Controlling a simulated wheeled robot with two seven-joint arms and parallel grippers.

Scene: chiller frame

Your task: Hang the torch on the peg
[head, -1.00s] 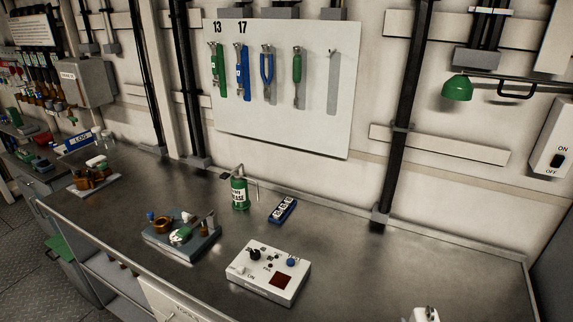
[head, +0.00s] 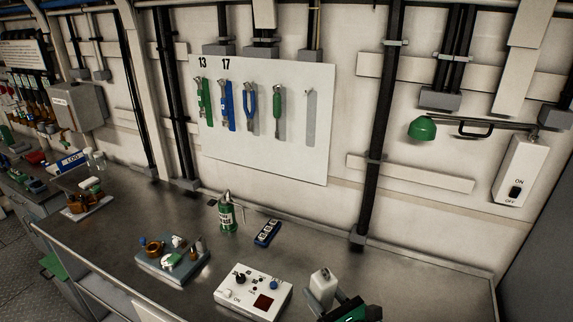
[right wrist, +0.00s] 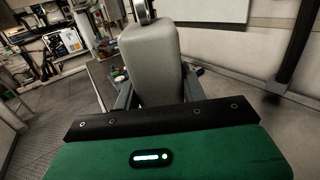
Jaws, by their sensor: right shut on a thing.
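My right gripper (head: 328,298) is shut on a pale grey, block-shaped torch (head: 322,282) with a small metal ring at its top. It holds the torch above the right part of the bench, in front of the wall. In the right wrist view the torch (right wrist: 150,62) stands up between the fingers, its metal ring cut by the top edge. The peg (head: 309,92) is at the top of an empty grey outline on the white tool board (head: 300,160). The torch is below the board and apart from the peg. My left gripper is not in view.
Several hand tools hang left of the empty outline, such as blue pliers (head: 250,108) and a green-handled tool (head: 278,113). A white control box (head: 240,294), a green can (head: 226,215) and a blue device (head: 267,232) are on the bench. A green lamp (head: 422,128) juts from the wall.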

